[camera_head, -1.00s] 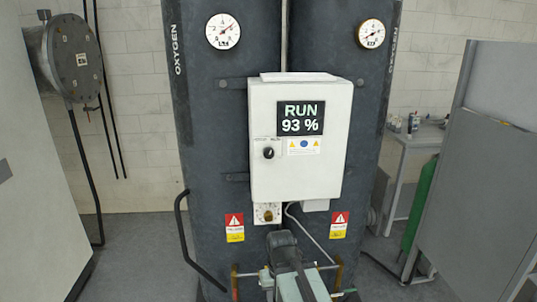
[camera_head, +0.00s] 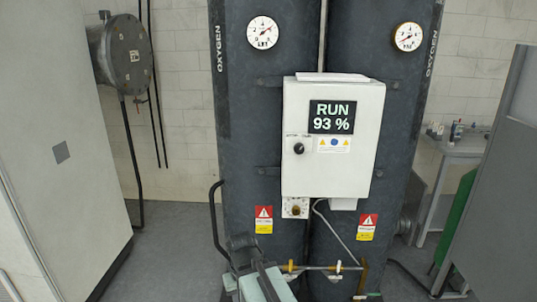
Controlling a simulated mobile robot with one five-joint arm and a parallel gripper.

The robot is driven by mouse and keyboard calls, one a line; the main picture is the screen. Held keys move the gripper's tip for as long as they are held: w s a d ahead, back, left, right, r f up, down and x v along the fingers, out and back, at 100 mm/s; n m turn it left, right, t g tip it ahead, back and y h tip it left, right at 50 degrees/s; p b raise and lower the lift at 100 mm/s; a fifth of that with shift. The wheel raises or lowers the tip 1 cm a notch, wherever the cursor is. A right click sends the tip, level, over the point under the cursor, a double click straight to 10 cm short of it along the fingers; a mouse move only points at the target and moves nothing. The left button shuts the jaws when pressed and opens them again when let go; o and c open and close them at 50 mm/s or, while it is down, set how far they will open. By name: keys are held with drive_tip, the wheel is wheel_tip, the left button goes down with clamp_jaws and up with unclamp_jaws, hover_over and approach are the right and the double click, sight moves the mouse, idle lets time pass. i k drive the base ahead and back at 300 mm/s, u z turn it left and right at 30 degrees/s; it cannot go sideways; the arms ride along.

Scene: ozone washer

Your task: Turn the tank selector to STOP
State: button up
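The tank selector (camera_head: 299,148) is a small round black knob on the left side of the white control box (camera_head: 365,165). A small light mark shows on it, but I cannot read its position labels. The display (camera_head: 332,117) above and to its right reads RUN 93 %. My arm reaches up from the bottom edge, left of the box's centre. My gripper (camera_head: 241,243) is at its dark end, below and left of the selector and apart from it in the picture.
Two dark oxygen tanks (camera_head: 248,130) stand behind the box, with gauges above. Grey cabinets flank both sides. Floor shows at left.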

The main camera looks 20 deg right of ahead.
sight(299, 149)
drive_tip(key=u, duration=2.05)
drive_tip(key=i, duration=1.95)
drive_tip(key=z, duration=2.5)
drive_tip(key=i, duration=0.45)
drive_tip(key=z, duration=0.05)
drive_tip(key=k, duration=0.45)
drive_tip(key=z, duration=0.2)
